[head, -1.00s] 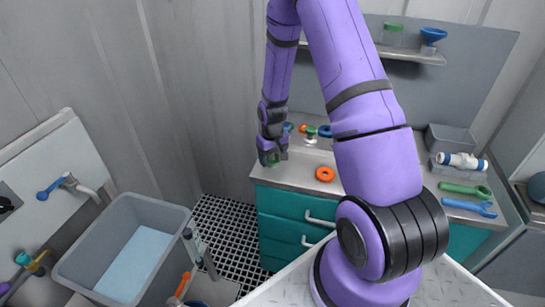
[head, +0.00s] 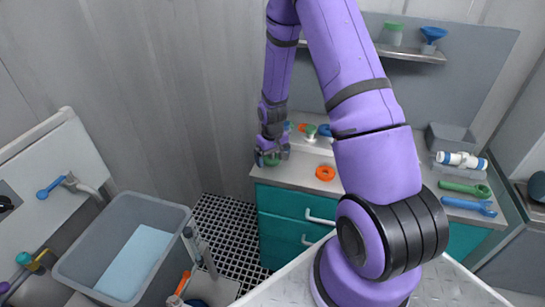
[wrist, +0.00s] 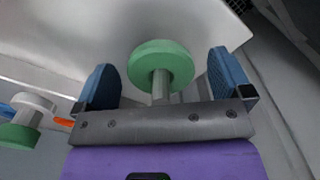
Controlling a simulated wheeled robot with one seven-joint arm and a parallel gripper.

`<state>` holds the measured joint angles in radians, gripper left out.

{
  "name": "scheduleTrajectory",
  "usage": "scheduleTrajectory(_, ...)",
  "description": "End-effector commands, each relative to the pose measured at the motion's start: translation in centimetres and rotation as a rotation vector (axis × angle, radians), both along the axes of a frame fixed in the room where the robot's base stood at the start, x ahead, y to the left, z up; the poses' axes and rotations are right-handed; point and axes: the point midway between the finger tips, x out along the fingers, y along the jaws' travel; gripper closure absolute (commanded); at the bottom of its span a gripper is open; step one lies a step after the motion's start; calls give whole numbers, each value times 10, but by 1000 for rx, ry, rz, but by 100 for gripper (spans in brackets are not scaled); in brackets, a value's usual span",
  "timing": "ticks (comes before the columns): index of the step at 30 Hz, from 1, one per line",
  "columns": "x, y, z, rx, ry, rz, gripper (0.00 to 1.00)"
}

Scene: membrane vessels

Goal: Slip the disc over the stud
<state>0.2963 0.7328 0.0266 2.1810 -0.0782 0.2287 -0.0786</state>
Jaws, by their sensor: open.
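A green disc (wrist: 160,62) lies between my fingers in the wrist view, apart from both. A grey post (wrist: 160,92), which looks like the stud, shows below the disc's middle and runs down behind my palm's edge. I cannot tell whether the disc is around the post or only lined up with it. My gripper (wrist: 165,85) is open, with a blue finger on each side. In the head view my gripper (head: 272,157) is low at the left end of the counter, and the green disc (head: 271,161) shows small and partly hidden between its fingers.
An orange ring (head: 325,173) lies on the counter (head: 300,180) to the right of my gripper. Small coloured fittings (head: 308,130) stand behind it. A green tool (head: 465,188) and a blue wrench (head: 470,206) lie at the right. A grey bin (head: 80,265) stands at the left.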

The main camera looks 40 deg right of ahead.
Motion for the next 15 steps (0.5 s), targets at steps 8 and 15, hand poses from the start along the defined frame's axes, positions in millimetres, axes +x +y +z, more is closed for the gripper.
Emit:
scheduleTrajectory(8,1,0,17,-1,-4,0,3)
scheduleTrajectory(15,1,-1,60,-2,-5,-1,3)
